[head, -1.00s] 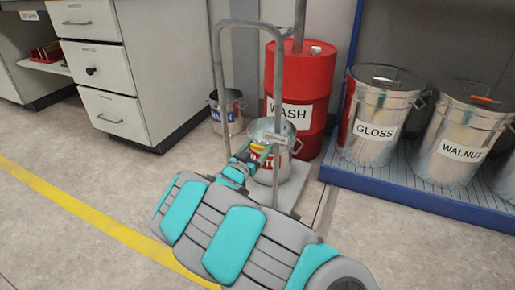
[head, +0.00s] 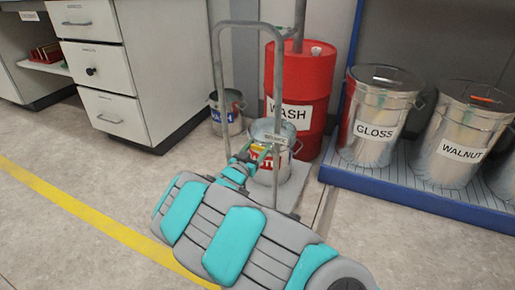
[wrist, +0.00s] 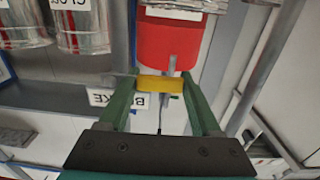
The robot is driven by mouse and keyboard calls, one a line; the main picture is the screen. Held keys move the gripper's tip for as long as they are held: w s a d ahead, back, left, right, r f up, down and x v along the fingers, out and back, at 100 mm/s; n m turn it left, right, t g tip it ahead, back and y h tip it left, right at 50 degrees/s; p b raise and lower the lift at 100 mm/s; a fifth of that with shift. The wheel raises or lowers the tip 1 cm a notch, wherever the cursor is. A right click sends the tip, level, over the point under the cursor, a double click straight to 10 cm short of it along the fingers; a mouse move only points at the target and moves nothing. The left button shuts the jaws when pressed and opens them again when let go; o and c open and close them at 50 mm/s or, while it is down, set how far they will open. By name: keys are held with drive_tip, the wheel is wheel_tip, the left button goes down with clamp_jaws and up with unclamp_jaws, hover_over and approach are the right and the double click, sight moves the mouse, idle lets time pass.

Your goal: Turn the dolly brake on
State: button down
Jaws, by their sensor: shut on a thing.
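The dolly's grey tubular handle (head: 250,23) rises in the middle of the head view, above its low platform (head: 298,190). A small label (head: 276,137) is fixed across the frame; in the wrist view a label reading BRAKE (wrist: 118,99) shows beside my fingers, partly hidden by one. A yellow brake grip (wrist: 161,84) lies between the green fingertips of my gripper (wrist: 161,79), which is shut on it. In the head view my gripper (head: 243,156) is at the dolly frame, largely covered by my arm.
A metal pail (head: 284,128) stands on the dolly. A red WASH drum (head: 318,75) and a small pail (head: 227,117) are behind. GLOSS (head: 376,150) and WALNUT (head: 463,172) cans stand on a blue-edged platform (head: 430,203) at right. Drawers (head: 108,72) are left; floor is clear at front left.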

drive_tip(key=shift+n+p, duration=0.3)
drive_tip(key=shift+p, duration=0.4)
drive_tip(key=n+p, duration=0.1)
drive_tip(key=p, duration=0.2)
drive_tip(key=shift+f+n, duration=0.3)
drive_tip(key=shift+n, duration=0.1)
drive_tip(key=shift+s+d+f+n+p, duration=0.15)
drive_tip(key=shift+d+f+n+p, duration=0.4)
drive_tip(key=shift+n+p, duration=1.1)
drive_tip(key=shift+s+d+f+n+p, duration=0.25)
drive_tip(key=shift+f+n+p, duration=0.65)
drive_tip(key=shift+n+p, duration=0.7)
drive_tip(key=shift+s+d+f+n+p, duration=0.1)
drive_tip(key=shift+d+f+n+p, duration=0.45)
drive_tip(key=shift+n+p, duration=1.05)
drive_tip(key=shift+f, duration=0.25)
drive_tip(key=shift+c, duration=1.8)
unclamp_jaws()
drive_tip(key=shift+r, duration=0.1)
